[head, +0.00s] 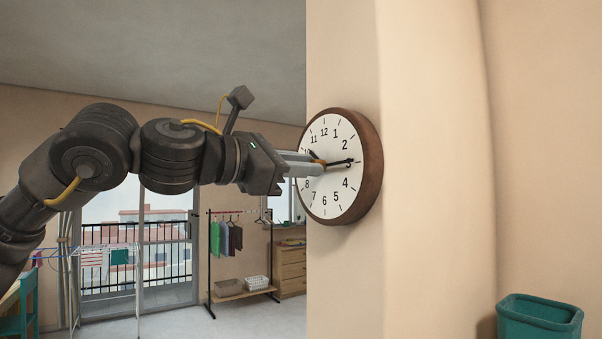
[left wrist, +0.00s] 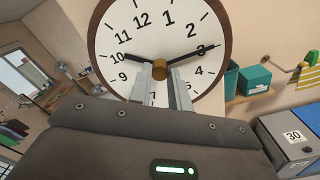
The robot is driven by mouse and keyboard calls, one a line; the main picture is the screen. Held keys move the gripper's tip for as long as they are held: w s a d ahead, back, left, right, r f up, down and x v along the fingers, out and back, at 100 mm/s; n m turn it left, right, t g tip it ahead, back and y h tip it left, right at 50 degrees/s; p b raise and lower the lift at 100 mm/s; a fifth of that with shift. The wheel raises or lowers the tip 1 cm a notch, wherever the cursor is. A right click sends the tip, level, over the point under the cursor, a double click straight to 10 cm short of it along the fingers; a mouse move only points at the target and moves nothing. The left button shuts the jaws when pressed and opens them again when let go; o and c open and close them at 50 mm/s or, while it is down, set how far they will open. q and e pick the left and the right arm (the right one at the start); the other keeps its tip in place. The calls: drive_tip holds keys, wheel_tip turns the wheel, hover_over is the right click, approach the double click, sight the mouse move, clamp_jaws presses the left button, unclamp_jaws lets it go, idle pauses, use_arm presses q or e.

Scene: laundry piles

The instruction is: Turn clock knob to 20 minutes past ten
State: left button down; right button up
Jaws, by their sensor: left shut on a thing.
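The round wall clock (head: 371,165) has a brown rim and a white face, and it hangs on the beige wall. It fills the top of the left wrist view (left wrist: 160,20). Its short black hand (left wrist: 138,57) points close to the 10, and its long black hand (left wrist: 195,54) points at the 3. A brass-coloured knob (left wrist: 160,70) sits at the centre of the face. My left gripper (head: 316,164) reaches the clock from the left, its two fingers on either side of the knob, shut on it. The fingers hide part of the lower face. My right gripper is not in view.
A teal bin (head: 540,318) stands low at the right. A clothes rack (head: 240,255) with hung garments and a drying rack (head: 105,270) stand far behind my left arm. The wall around the clock is bare.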

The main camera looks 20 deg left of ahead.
use_arm(q)
drive_tip(key=shift+m, duration=3.2)
drive_tip(key=c, duration=1.3)
unclamp_jaws()
drive_tip(key=b+v, duration=0.3)
drive_tip(key=v, duration=0.8)
drive_tip(key=shift+b, duration=0.4)
